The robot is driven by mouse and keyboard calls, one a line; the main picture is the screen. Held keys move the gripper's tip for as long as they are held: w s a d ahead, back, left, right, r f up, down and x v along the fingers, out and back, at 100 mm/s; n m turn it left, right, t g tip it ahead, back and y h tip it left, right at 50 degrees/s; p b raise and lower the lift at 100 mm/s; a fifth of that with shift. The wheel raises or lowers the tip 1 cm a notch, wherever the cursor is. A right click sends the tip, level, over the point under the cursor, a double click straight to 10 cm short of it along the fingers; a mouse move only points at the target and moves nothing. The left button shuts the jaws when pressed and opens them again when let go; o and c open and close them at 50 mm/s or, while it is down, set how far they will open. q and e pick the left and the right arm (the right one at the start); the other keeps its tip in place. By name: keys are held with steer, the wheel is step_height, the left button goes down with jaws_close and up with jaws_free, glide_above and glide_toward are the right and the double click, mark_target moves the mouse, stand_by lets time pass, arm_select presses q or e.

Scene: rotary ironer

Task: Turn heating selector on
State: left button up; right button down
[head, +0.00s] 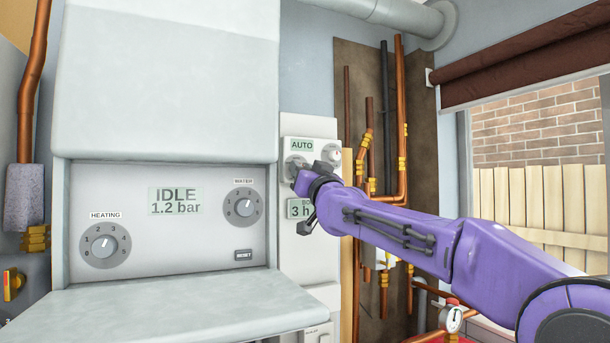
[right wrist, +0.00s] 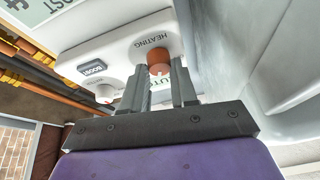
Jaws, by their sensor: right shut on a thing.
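The heating selector (right wrist: 159,62) is a round knob with an orange-brown side, under the label HEATING on a white control panel (right wrist: 95,55). My right gripper (right wrist: 157,74) is shut on this knob, one finger on each side. In the head view my right gripper (head: 302,178) reaches the panel (head: 312,130) from the right and covers most of the knob. The knob's pointer is hidden, so its setting cannot be told. An AUTO display (head: 302,145) sits above it. My left gripper is not in view.
The boiler (head: 170,90) left of the panel has its own HEATING dial (head: 105,245), a second dial (head: 243,207) and a display reading IDLE 1.2 bar (head: 174,201). A second panel knob (head: 331,154) sits close right of my gripper. Copper pipes (head: 401,120) stand behind my right arm.

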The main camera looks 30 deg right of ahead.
steer(key=shift+a+r+m+g+h+p, duration=0.1)
steer(key=shift+m+g+h+p, duration=0.25)
steer(key=shift+m+h, duration=0.95)
steer(key=shift+a+m+g+h+p, duration=0.1)
steer(key=shift+m+g+h+p, duration=0.3)
steer(key=shift+m, duration=1.85)
steer(key=shift+a+r+m+g+h+p, duration=0.1)
steer(key=shift+m+g+h+p, duration=0.25)
steer(key=shift+m+h, duration=0.95)
steer(key=shift+m+y, duration=0.3)
steer(key=shift+m, duration=0.35)
